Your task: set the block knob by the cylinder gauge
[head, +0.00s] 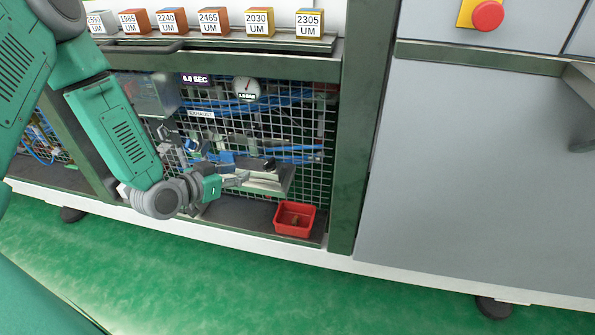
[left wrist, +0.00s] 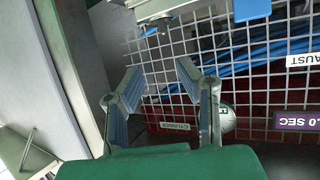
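The round white cylinder gauge (head: 246,88) is on the mesh panel in the head view, with a small dark readout on its lower part. In the left wrist view its pale edge (left wrist: 228,122) shows beside the right-hand finger, near a CYLINDER label (left wrist: 174,126). A small dark knob-like part (head: 269,164) sits on a silver block (head: 266,182) below the gauge; I cannot tell if it is the block knob. My left gripper (head: 240,180) (left wrist: 163,80) is open and empty, in front of the mesh and left of that block. My right gripper is not in view.
A red bin (head: 294,220) with a small brown item stands on the lower ledge. An EXHAUST label (head: 201,114) and a SEC display (head: 195,79) are left of the gauge. Blue hoses run behind the mesh. A green post (head: 360,130) bounds the bay on the right.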

